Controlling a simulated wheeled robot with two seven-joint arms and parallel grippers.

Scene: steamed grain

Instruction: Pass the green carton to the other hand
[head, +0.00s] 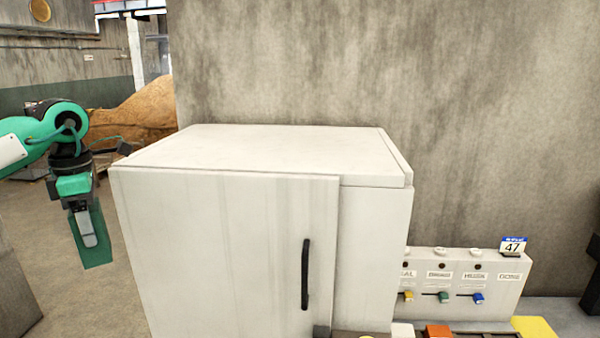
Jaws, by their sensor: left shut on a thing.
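The green carton (99,252) hangs below my left gripper (88,232) at the left of the head view. My left gripper is shut on it, and the gripper's fingers cover part of its face. The carton is slightly tilted and is held in the air, left of the white cabinet and apart from it. My right gripper is not in the head view.
A large white cabinet (225,240) with a black handle (305,274) fills the middle. Right of it is a control panel (465,283) with coloured switches and a "47" sign (512,246). A concrete wall (400,70) stands behind. Open floor (45,225) lies at the left.

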